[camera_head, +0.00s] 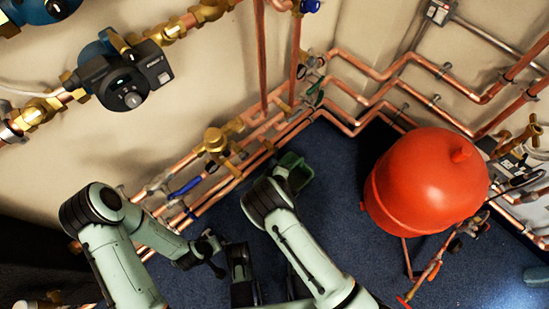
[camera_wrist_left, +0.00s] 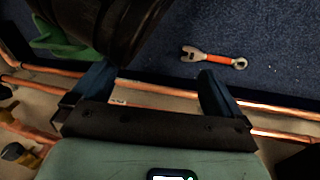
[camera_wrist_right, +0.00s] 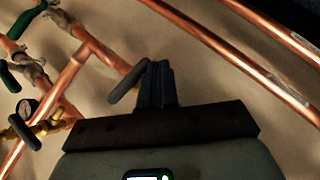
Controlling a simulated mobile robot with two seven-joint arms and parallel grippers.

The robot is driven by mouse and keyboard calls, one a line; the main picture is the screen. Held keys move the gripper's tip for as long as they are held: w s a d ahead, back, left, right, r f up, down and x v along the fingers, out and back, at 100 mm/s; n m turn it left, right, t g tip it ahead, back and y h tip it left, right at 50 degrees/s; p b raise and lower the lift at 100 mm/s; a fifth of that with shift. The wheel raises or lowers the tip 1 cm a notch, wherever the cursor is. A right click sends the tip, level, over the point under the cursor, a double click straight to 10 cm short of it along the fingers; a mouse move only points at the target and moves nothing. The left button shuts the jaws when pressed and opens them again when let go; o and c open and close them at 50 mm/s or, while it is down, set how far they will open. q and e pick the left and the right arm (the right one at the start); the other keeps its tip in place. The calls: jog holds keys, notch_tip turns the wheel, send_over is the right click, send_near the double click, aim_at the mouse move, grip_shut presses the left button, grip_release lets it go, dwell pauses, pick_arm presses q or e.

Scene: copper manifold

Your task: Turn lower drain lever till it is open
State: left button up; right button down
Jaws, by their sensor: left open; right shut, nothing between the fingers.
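A grey-green lever (camera_wrist_right: 125,85) sits slantwise on the copper pipework in the right wrist view. I cannot tell for sure that it is the lower drain lever. My right gripper (camera_wrist_right: 156,65) is shut and empty, with its fingertips close beside the lever's upper end. I cannot tell whether they touch. My left gripper (camera_wrist_left: 151,80) is open and empty above the low pipes along the wall. In the head view my arm links crowd the area, and the right fingers cannot be made out. A blue lever (camera_head: 185,188) also shows on the pipes there.
Copper pipes run low along the wall, with a brass valve (camera_head: 215,140). A red tank (camera_head: 428,180) stands at the right. A wrench (camera_wrist_left: 214,58) lies on the blue floor.

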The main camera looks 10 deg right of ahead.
jog(key=shift+r, duration=0.15)
jog(key=shift+r+p, duration=0.55)
jog(key=shift+r, duration=0.1)
